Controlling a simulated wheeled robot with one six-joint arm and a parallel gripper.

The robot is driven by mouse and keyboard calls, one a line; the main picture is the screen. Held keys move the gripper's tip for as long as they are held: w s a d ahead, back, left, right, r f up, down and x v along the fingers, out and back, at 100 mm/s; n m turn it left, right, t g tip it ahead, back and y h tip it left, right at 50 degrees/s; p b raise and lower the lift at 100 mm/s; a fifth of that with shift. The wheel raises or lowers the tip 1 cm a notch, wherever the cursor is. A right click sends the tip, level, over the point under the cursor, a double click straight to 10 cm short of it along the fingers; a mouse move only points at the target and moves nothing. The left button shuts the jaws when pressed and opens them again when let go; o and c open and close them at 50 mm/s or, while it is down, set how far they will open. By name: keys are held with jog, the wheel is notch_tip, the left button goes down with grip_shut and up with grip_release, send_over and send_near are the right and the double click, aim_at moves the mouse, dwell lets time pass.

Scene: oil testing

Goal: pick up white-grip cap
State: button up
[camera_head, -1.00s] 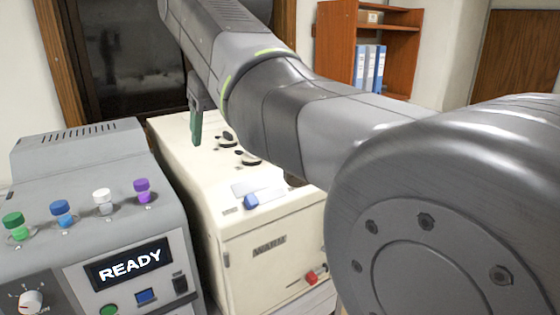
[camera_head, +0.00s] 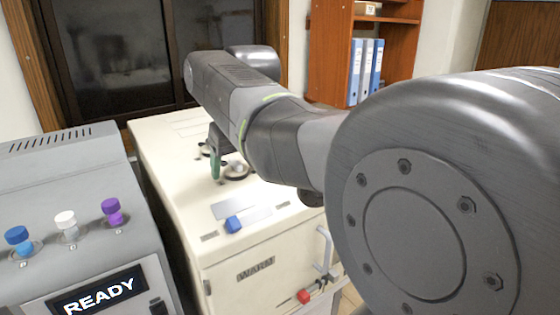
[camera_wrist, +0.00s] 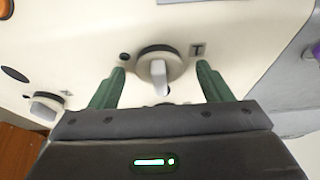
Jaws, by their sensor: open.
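A round dark cap with a pale upright grip (camera_wrist: 158,72) is on the top of the cream machine, in the upper middle of the wrist view. My gripper (camera_wrist: 161,69) is open, with one green finger on each side of this cap and gaps between. A second dark cap with a pale grip (camera_wrist: 46,106) is at the left, outside the fingers. In the head view my gripper (camera_head: 215,165) is low over the machine top, beside a dark-rimmed cap (camera_head: 237,171); finger contact cannot be told there.
The cream machine (camera_head: 255,250) carries a blue knob (camera_head: 233,224) and a red knob (camera_head: 304,296). At left, a grey machine (camera_head: 60,190) holds blue, white and purple-topped vials. A shelf with binders (camera_head: 368,70) and a dark window (camera_head: 130,50) stand behind.

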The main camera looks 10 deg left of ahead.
jog(key=shift+c, duration=0.4)
jog(key=c, duration=1)
